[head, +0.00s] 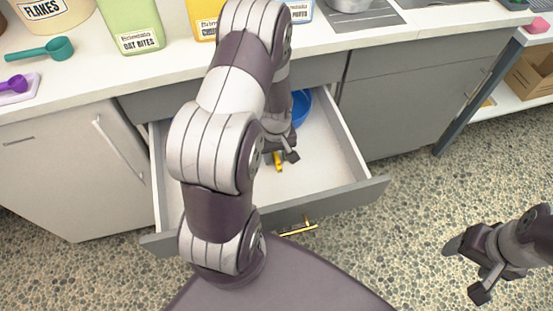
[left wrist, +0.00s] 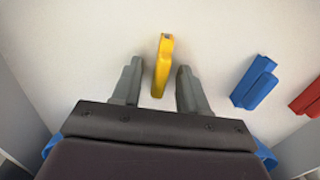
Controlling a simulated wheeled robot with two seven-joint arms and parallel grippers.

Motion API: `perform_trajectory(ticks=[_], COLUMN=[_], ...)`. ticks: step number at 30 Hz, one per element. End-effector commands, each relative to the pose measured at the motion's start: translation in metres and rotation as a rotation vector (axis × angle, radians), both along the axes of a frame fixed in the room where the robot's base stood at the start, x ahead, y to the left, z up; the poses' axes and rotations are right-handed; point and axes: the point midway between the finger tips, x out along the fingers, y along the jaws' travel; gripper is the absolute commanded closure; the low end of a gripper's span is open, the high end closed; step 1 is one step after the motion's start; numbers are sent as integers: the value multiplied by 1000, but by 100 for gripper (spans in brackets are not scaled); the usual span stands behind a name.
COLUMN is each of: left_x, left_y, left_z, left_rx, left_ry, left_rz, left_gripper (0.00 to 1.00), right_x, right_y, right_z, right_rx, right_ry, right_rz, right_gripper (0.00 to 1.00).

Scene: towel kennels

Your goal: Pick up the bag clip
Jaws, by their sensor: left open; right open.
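A slim yellow bag clip (left wrist: 162,66) lies on the white drawer floor in the left wrist view. It also shows in the head view (head: 278,162), partly hidden by my left arm. My left gripper (left wrist: 158,80) is open, with one finger on each side of the yellow clip and a gap on both sides. In the head view my left gripper (head: 284,156) is down inside the open drawer, mostly hidden by its arm. My right gripper (head: 467,268) is open and empty above the pebbled floor at the lower right.
A blue clip-like piece (left wrist: 255,82) and a red one (left wrist: 306,98) lie right of the yellow clip. A blue bowl (head: 301,106) sits at the drawer's back. The drawer (head: 345,198) has grey walls around the gripper.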

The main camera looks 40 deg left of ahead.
Motion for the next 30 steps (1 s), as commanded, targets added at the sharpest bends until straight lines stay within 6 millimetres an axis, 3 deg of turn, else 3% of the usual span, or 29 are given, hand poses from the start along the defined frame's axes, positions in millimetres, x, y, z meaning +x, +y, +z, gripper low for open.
perform_trajectory(ticks=[5, 9, 19, 30], left_x=[0, 0, 1, 1], left_y=[0, 0, 0, 1], left_z=[1, 1, 5, 90], left_rx=[0, 1, 1, 1], left_ry=[-1, -1, -2, -5], left_rz=[0, -1, -1, -1], left_gripper=[57, 100, 100, 100], right_x=[0, 0, 0, 0], right_y=[0, 0, 0, 0], right_z=[1, 1, 2, 26], right_rx=[0, 0, 0, 0], right_ry=[0, 0, 0, 0], right_rz=[0, 0, 0, 0], right_gripper=[28, 28, 28, 28])
